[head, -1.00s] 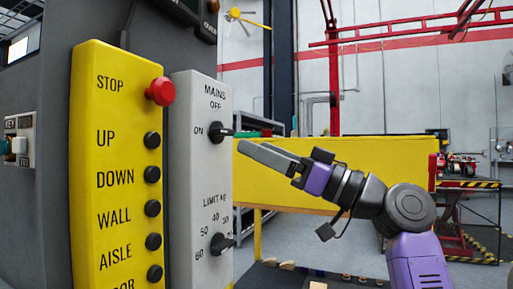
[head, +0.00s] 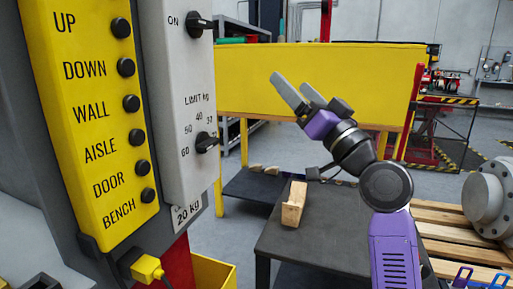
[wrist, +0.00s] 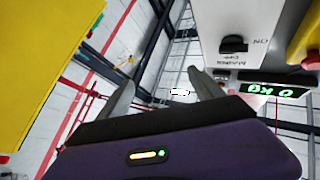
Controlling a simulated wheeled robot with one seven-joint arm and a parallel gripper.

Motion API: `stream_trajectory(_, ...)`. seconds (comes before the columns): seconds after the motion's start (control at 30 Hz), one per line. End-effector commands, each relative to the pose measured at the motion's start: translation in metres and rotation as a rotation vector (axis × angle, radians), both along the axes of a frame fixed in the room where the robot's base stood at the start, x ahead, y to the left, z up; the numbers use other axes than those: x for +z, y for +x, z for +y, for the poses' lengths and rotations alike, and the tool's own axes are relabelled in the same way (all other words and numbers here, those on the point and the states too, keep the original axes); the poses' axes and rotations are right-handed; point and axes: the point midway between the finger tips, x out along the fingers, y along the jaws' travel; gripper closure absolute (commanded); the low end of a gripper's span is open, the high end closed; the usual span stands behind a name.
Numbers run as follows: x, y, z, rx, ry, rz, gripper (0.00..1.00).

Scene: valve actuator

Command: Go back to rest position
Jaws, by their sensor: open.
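My gripper (head: 290,92) is open and empty in the head view. It is raised in front of the yellow panel (head: 320,75), right of the grey switch box (head: 180,95) and apart from it. In the wrist view my gripper (wrist: 158,98) shows two spread grey fingers with nothing between them. The grey box carries a black ON switch (head: 200,24) and a LIMIT KG knob (head: 205,142). The black MAINS switch (wrist: 233,45) also shows in the wrist view, right of the fingers.
A yellow button panel (head: 95,130) stands at the left. A dark table (head: 320,235) with a wooden block (head: 293,204) is below my arm. A wooden pallet (head: 460,240) and a grey flanged part (head: 490,200) are at the right. Free air surrounds the gripper.

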Motion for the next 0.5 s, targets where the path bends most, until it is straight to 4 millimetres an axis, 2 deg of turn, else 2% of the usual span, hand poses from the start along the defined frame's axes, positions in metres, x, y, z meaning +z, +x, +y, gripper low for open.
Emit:
stream_trajectory(0.03,-0.029,-0.002,-0.01,-0.044,0.011,0.023,0.24)
stream_trajectory(0.2,-0.107,-0.02,-0.041,-0.188,0.032,0.072,0.24)
stream_trajectory(0.37,-0.175,-0.052,-0.066,-0.306,0.028,0.108,0.24)
stream_trajectory(0.5,-0.227,-0.088,-0.083,-0.394,0.009,0.138,0.24)
